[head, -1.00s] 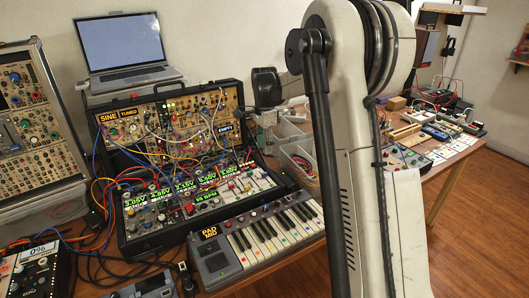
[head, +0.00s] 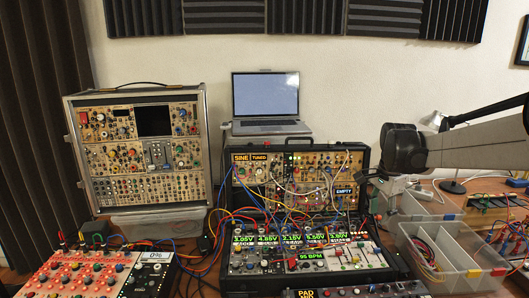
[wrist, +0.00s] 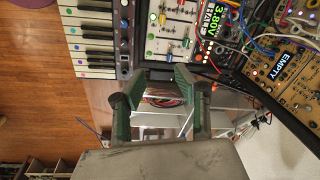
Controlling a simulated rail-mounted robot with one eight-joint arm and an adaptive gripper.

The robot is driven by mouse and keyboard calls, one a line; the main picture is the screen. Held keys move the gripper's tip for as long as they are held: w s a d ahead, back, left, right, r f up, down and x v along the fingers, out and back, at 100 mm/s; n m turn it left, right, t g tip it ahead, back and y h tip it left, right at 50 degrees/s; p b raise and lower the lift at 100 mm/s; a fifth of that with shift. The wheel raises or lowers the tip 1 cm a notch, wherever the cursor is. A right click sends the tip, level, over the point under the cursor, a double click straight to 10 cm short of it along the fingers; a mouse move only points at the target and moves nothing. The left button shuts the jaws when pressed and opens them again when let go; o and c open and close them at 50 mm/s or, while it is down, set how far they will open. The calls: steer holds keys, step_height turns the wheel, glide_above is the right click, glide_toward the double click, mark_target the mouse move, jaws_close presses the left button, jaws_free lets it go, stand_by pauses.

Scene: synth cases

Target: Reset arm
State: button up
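My arm reaches in from the right edge of the head view, with its dark wrist joint in front of the wall. My gripper (head: 384,190) hangs below that joint, small and partly lost against the synth case behind it. In the wrist view my gripper (wrist: 161,82) shows two green-and-dark fingers standing apart, with nothing held between them. Behind the gap are a clear bin and reddish cables. The fingers are near the corner of the modular synth case (wrist: 200,50), beside the keyboard (wrist: 92,38). I cannot tell whether they touch anything.
The open synth case (head: 250,262) with patch cables stands mid-table, a laptop (head: 266,103) behind it. A tall synth rack (head: 143,150) stands left, a red-and-white panel (head: 75,272) front left. Clear divided bins (head: 450,258) stand right, close below my arm.

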steer(key=s+a+r+n+t, duration=0.2)
steer(key=s+a+n, duration=0.35)
steer(key=s, duration=0.55)
steer(key=s+a+r+n+t, duration=0.2)
steer(key=s+a+r+n, duration=0.3)
steer(key=s, duration=0.6)
steer(key=s+a+f+n+t, duration=0.1)
steer(key=s+a+f+n, duration=0.2)
steer(key=s+f, duration=0.3)
steer(key=shift+s+a+f+t, duration=0.25)
steer(key=shift+s+a+t, duration=0.15)
steer(key=shift+s, duration=0.8)
steer(key=shift+n, duration=0.25)
